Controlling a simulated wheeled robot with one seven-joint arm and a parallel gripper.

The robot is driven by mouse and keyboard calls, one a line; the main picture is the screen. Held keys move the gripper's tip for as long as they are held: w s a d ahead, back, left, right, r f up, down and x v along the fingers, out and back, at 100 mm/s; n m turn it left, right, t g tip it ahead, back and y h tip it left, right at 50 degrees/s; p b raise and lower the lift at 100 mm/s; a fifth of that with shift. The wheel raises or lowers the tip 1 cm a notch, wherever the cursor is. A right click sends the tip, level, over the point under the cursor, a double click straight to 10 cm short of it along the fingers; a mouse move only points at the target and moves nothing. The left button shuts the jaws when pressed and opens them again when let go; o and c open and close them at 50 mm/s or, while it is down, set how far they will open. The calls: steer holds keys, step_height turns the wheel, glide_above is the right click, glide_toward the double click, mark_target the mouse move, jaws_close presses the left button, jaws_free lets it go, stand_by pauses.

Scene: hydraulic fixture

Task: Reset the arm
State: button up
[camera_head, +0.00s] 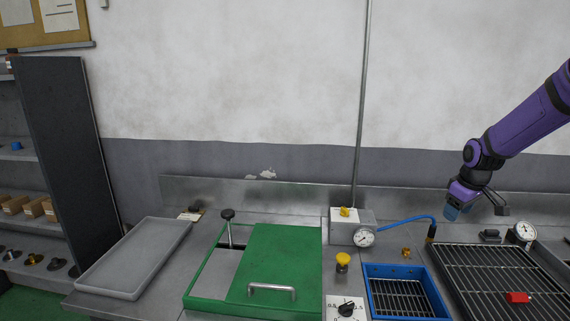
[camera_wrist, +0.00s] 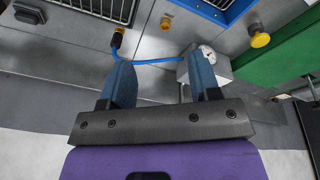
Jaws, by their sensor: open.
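My gripper (camera_head: 454,209) hangs from my purple arm at the right of the head view, above the back of the bench. In the wrist view my gripper (camera_wrist: 162,72) shows two blue fingers spread apart with nothing between them. A blue hose (camera_head: 405,219) runs from the grey gauge box (camera_head: 340,231) to a dark fitting (camera_head: 432,232) below and left of the gripper. In the wrist view the hose (camera_wrist: 150,61) passes beyond the fingertips; I cannot tell the exact gap.
The green-lidded fixture (camera_head: 285,258) and a grey tray (camera_head: 135,262) stand on the left. A yellow button (camera_head: 343,260) and a vertical pipe (camera_head: 362,110) stand near the middle.

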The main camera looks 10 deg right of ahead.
steer(key=s+a+r+m+h, duration=0.1)
steer(key=s+a+r, duration=0.55)
steer(key=a, duration=0.25)
steer(key=s+a+r+m+h, duration=0.1)
steer(key=s+a+r, duration=0.4)
steer(key=a+r, duration=0.3)
steer(key=s+a+r+m+t+y, duration=0.1)
steer(key=s+a, duration=0.3)
steer(key=s, duration=0.5)
steer(key=s+a+r+t+y, duration=0.1)
steer(key=s+a+r, duration=0.2)
steer(key=s, duration=0.6)
steer(key=shift+a+m+t, duration=0.3)
steer(key=shift+a+m, duration=0.1)
steer(key=shift+a, duration=0.7)
steer(key=shift+w+d, duration=0.1)
steer(key=shift+d, duration=0.05)
